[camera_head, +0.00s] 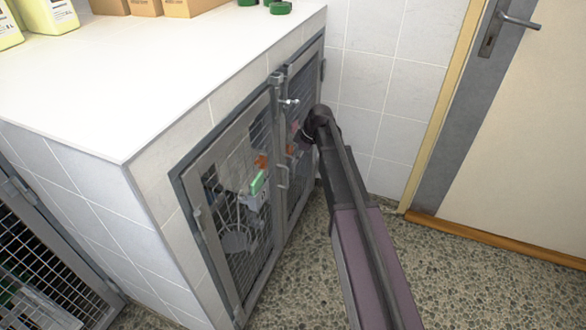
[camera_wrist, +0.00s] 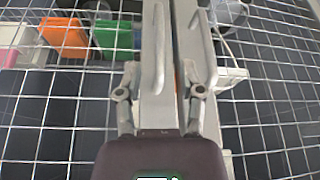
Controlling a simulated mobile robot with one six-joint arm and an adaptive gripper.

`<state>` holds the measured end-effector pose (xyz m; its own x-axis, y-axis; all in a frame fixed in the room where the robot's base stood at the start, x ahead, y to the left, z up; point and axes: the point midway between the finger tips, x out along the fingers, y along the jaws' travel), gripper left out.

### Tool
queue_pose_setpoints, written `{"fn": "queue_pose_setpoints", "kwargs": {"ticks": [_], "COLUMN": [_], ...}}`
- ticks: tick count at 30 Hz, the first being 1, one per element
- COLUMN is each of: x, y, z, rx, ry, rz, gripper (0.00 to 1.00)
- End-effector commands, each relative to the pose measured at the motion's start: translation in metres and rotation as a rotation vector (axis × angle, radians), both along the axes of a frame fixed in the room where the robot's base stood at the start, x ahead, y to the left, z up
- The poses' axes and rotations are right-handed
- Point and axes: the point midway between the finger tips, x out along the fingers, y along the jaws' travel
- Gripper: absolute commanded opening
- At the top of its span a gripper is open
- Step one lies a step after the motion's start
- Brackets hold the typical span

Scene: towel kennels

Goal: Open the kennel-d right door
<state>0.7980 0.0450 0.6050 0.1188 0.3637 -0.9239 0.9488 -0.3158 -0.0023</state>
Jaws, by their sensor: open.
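The kennel with two wire-mesh doors is built into the white-tiled block. Its right door (camera_head: 303,85) is the farther one in the head view, beside the left door (camera_head: 240,210). Both look shut, with grey frames meeting at a narrow gap. My gripper (camera_head: 304,135) is in front of the right door, partly hidden by my arm. In the wrist view my gripper (camera_wrist: 162,92) has its fingers apart, around the door frame edges. A bar handle (camera_wrist: 158,50) shows between the fingers, and another handle (camera_wrist: 207,48) is at the right finger. I cannot tell whether either is touched.
A silver latch (camera_head: 289,101) sits high at the door seam. A worktop (camera_head: 170,70) above carries boxes and bottles. A beige room door (camera_head: 520,130) is at right. Speckled floor (camera_head: 305,280) in front of the kennel is clear. Orange (camera_wrist: 64,37) and green (camera_wrist: 115,37) items show behind the mesh.

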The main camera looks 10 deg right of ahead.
Motion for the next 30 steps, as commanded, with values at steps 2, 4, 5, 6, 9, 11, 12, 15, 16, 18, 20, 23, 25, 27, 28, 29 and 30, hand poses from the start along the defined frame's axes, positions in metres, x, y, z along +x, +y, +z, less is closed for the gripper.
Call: {"fn": "queue_pose_setpoints", "kwargs": {"ticks": [2,4,5,6,9,11,12,15,16,18,20,23,25,27,28,29,30], "x": [0.001,0.002,0.002,0.002,0.003,0.004,0.004,0.004,0.005,0.005,0.005,0.005,0.005,0.005,0.005,0.005,0.005], "y": [0.003,0.005,0.006,0.007,0.010,0.011,0.012,0.013,0.014,0.014,0.015,0.015,0.015,0.015,0.015,0.015,0.015], "z": [-0.011,-0.016,-0.018,-0.021,-0.028,-0.031,-0.032,-0.036,-0.037,-0.038,-0.038,-0.038,-0.038,-0.038,-0.038,-0.038,-0.038], "rx": [0.000,0.000,0.000,0.000,0.000,0.000,0.000,0.000,0.000,0.000,0.000,0.000,0.000,0.000,0.000,0.000,0.000], "ry": [0.000,0.000,0.000,0.000,0.000,0.000,0.000,0.000,0.000,0.000,0.000,0.000,0.000,0.000,0.000,0.000,0.000], "rz": [0.001,0.001,0.001,0.000,0.000,0.000,0.000,-0.001,-0.001,-0.001,-0.001,-0.001,-0.001,-0.001,-0.001,-0.001,-0.001], "gripper": [0.50,0.50,0.50,0.50,0.50,0.50,0.50,0.50,0.50,0.50,0.50,0.50,0.50,0.50,0.50,0.50,0.44]}}
